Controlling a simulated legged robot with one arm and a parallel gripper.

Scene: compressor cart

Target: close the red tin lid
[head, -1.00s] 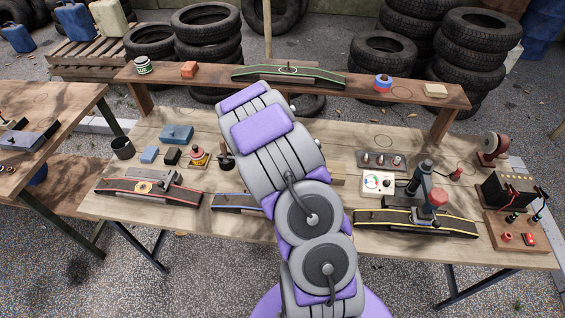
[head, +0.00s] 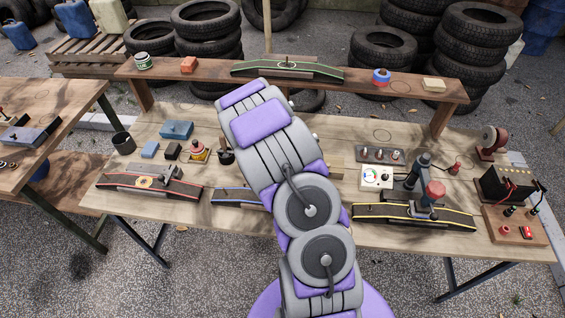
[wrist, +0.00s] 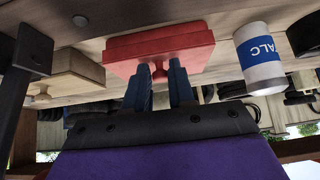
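The red tin (wrist: 158,45) shows in the wrist view at top centre as a flat red box with a small red knob (wrist: 158,74) on the side facing me. My gripper (wrist: 159,78) reaches up to it, its two dark blue fingers apart on either side of the knob. A gap seems to show between the fingers and the knob; contact is unclear. How far the lid stands open cannot be told. In the head view my arm hides the gripper and the red tin.
In the wrist view a white and blue TALC can (wrist: 260,60) stands right of the tin, and a pale wooden block with a knob (wrist: 70,75) is at left. The head view shows the cluttered workbench (head: 330,235) and a raised shelf (head: 210,75) behind it.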

